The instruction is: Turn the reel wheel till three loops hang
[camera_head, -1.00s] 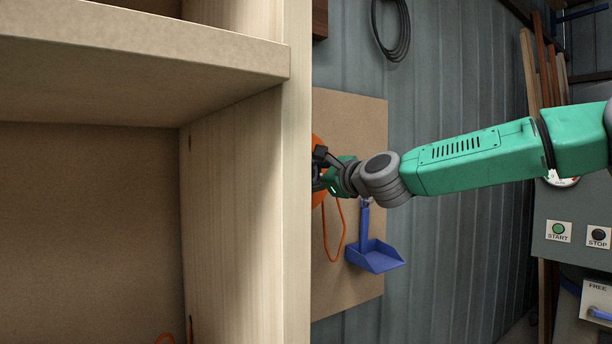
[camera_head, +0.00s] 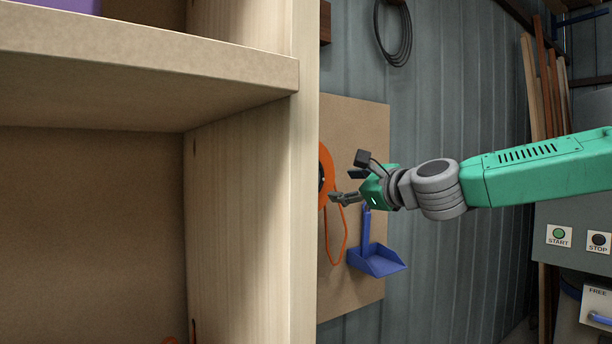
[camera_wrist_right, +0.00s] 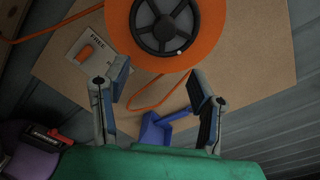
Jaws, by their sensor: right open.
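The orange reel (camera_head: 325,174) shows in the head view as a sliver past the shelf's upright; the rest is hidden. In the right wrist view the reel (camera_wrist_right: 168,62) is at the top, with its dark spoked wheel (camera_wrist_right: 164,24) in the centre. One orange cord loop (camera_head: 335,235) hangs below the reel; the cord (camera_wrist_right: 160,100) also shows in the wrist view. My right gripper (camera_head: 342,178) is open and empty, just right of the reel. In the wrist view its fingers (camera_wrist_right: 158,92) stand apart, below the wheel and not on it. My left gripper is not in view.
A wooden shelf unit (camera_head: 306,200) fills the left and blocks the view. A blue dustpan (camera_head: 377,260) hangs below the right gripper on the brown board (camera_head: 365,120). A black cable coil (camera_head: 392,40) hangs above. A START/STOP box (camera_head: 578,220) stands at right.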

